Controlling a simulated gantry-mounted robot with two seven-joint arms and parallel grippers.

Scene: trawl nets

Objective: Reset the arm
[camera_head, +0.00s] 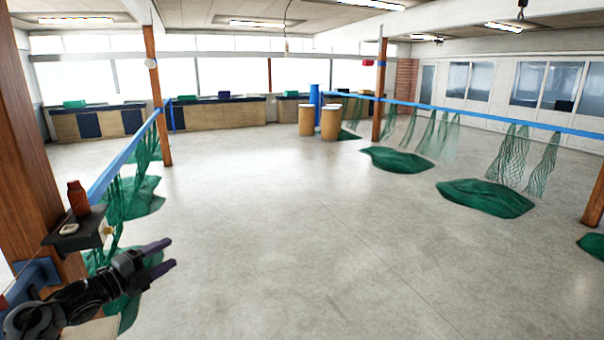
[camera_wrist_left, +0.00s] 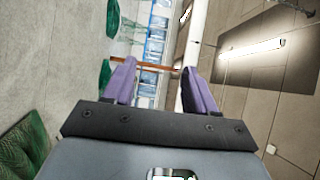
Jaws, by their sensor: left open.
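My left gripper (camera_head: 160,257) is at the lower left of the head view, with its two purple fingers apart and nothing between them. It is in the air below and to the right of a small dark shelf on a wooden post. In the left wrist view the purple fingers (camera_wrist_left: 152,88) also stand apart, with only the distant room showing between them. My right gripper is in neither view.
Green nets (camera_head: 485,197) hang from blue rails on both sides. The middle floor is clear.

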